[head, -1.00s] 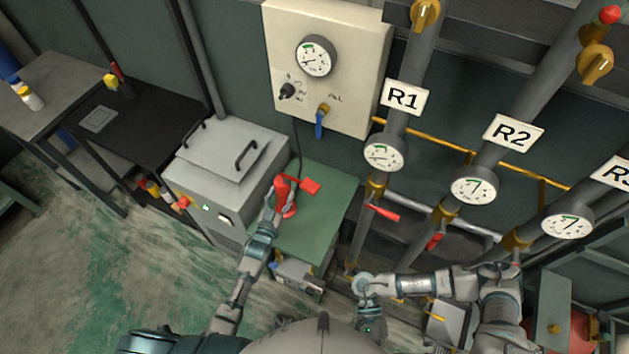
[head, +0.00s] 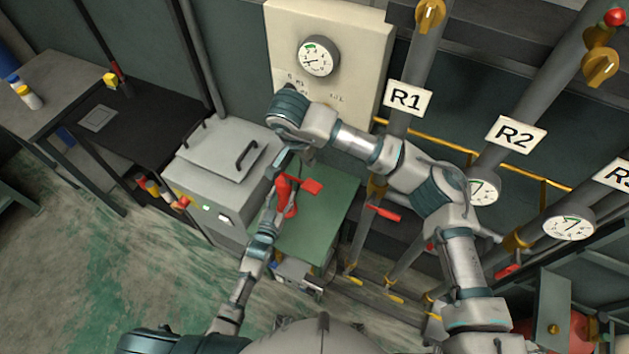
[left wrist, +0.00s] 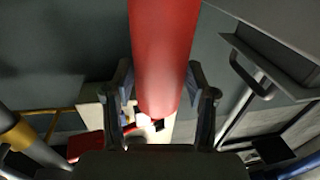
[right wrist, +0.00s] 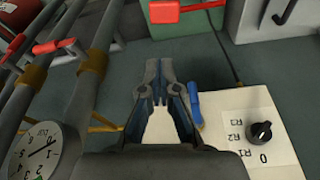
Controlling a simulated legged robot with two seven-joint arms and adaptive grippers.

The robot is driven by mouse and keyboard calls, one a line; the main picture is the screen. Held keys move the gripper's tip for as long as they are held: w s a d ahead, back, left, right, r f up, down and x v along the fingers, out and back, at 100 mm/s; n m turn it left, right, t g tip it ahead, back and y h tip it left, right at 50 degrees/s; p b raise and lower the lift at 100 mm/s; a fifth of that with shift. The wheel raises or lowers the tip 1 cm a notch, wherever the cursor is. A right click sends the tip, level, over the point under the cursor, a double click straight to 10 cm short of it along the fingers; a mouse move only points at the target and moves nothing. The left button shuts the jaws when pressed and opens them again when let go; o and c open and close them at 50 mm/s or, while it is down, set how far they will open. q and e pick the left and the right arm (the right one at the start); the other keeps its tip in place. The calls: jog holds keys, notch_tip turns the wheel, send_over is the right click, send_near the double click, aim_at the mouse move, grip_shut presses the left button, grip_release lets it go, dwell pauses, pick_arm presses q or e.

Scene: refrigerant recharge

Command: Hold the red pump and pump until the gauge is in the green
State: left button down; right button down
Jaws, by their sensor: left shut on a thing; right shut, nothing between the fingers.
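The red pump (head: 290,208) stands on the green table, a red flat piece (head: 313,187) at its top. My left gripper (head: 277,195) is shut on it; in the left wrist view its red cylindrical part (left wrist: 165,45) sits between the fingers. The white panel's round gauge (head: 318,57) has a green arc at upper left; its needle points lower left, outside the green. My right gripper (right wrist: 158,88) is shut and empty in front of the panel, beside the blue valve handle (right wrist: 195,108). The black selector knob (right wrist: 262,132) shows in the right wrist view.
The green table (head: 325,220) stands beside a grey lidded machine (head: 222,165). Pipes with signs R1 (head: 405,97) and R2 (head: 515,134) run at right. My right arm covers the lower panel and R1's gauge in the head view. A red handle (head: 383,212) sticks out below R1.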

jog(key=shift+d, duration=0.25)
send_near(318, 185)
jog(key=x, duration=0.7)
jog(key=shift+s+a, duration=0.1)
jog(key=shift+f, duration=0.1)
